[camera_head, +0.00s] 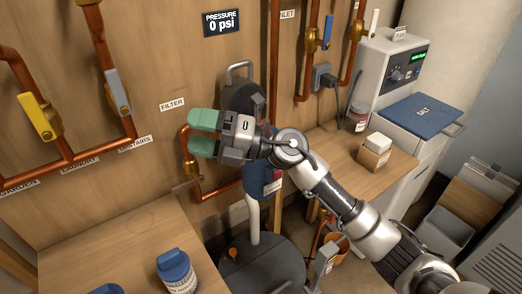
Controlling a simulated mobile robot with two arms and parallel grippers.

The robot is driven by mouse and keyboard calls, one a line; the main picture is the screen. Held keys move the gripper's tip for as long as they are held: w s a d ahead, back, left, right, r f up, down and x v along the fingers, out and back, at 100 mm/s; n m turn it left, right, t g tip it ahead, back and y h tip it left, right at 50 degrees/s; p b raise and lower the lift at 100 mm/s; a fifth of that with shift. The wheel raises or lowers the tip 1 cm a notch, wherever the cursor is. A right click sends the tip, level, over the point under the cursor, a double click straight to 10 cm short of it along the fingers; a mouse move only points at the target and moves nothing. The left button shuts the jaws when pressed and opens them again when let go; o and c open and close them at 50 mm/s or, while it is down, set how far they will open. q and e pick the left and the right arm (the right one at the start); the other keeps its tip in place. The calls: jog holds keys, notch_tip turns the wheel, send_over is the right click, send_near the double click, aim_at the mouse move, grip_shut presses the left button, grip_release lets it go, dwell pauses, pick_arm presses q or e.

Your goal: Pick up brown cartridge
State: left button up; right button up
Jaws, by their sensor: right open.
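My right gripper (199,132) has green fingertips. It is open, with a narrow gap and nothing visible between the fingers. It hangs in front of the wooden wall, at the copper pipe beside the FILTER label (172,104). A dark filter head with a grey handle (240,70) is partly hidden behind it, and a blue housing (258,182) shows below. My left gripper is out of view.
Blue-capped bottles (177,272) stand on the lower left counter. A dark round tank (262,268) sits below the filter. Copper pipes with yellow (40,117) and grey (117,92) valve handles run along the wall. A white machine (388,66) and blue-lidded salt bin (422,113) stand right.

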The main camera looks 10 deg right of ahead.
jog(key=w+f+n+g+h, duration=0.1)
jog(key=n+g+h, duration=0.2)
jog(key=n+h, duration=0.25)
jog(key=m+t+h, duration=0.2)
jog(key=t+h, duration=0.1)
jog(key=h, duration=1)
send_near(262, 122)
jog(key=shift+g, duration=0.3)
jog(key=x, duration=0.5)
jog(key=shift+w+a+f, duration=0.15)
jog(key=shift+w+f, duration=0.15)
jog(key=shift+w, duration=0.1)
jog(key=p+x, duration=0.1)
jog(key=x, duration=0.3)
jog(key=shift+w+f, duration=0.2)
jog(key=shift+f, duration=0.35)
